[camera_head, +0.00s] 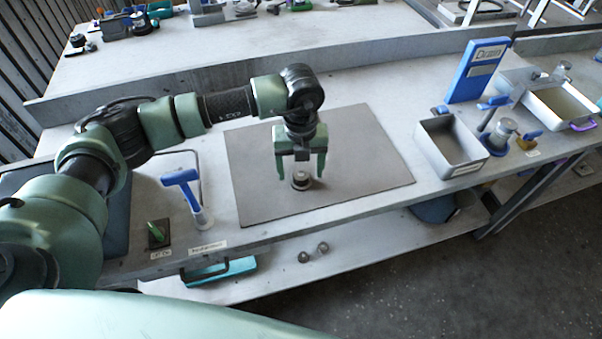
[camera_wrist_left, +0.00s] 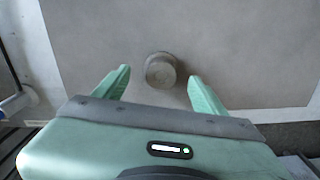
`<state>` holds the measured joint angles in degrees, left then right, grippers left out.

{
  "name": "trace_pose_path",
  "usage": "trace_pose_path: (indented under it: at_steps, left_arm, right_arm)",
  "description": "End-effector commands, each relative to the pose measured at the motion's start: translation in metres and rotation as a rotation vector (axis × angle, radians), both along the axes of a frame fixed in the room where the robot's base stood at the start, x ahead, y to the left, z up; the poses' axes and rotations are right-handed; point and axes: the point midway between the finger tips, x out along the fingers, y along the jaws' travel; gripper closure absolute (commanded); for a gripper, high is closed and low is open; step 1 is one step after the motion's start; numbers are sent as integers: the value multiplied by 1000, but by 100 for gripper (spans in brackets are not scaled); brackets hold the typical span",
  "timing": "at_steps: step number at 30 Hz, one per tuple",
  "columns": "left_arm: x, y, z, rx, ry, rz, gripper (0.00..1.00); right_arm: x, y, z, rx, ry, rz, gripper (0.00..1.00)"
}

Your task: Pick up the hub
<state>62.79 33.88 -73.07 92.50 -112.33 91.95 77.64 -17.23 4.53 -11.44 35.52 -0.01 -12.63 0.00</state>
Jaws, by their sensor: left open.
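The hub (camera_head: 301,181) is a small grey round metal part on the grey mat (camera_head: 370,160) on the bench. It also shows in the left wrist view (camera_wrist_left: 161,70), just beyond the fingertips and roughly midway between them. My left gripper (camera_head: 300,176) points down above the hub with its green fingers spread to either side. In the left wrist view my left gripper (camera_wrist_left: 158,78) is open with nothing between its fingers. Whether the fingertips reach down to the hub's level is hard to tell. My right gripper is not in view.
A blue-handled tool (camera_head: 188,190) stands in a holder left of the mat. A grey open bin (camera_head: 450,148) and a blue sign (camera_head: 477,70) stand to the right. Two small round parts (camera_head: 313,252) lie on the lower shelf. The mat around the hub is clear.

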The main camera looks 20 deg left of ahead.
Motion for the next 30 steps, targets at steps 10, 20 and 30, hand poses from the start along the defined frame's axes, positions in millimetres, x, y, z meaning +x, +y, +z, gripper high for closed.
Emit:
trace_pose_path:
  at_steps: [10,20,30]
  left_arm:
    - [0,0,-25,-2,-1,-2,29]
    - [0,0,-25,-3,-1,-2,90]
    - [1,-1,-22,-4,-2,-2,100]
  right_arm:
    - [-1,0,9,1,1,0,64]
    - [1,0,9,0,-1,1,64]
    - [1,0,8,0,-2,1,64]
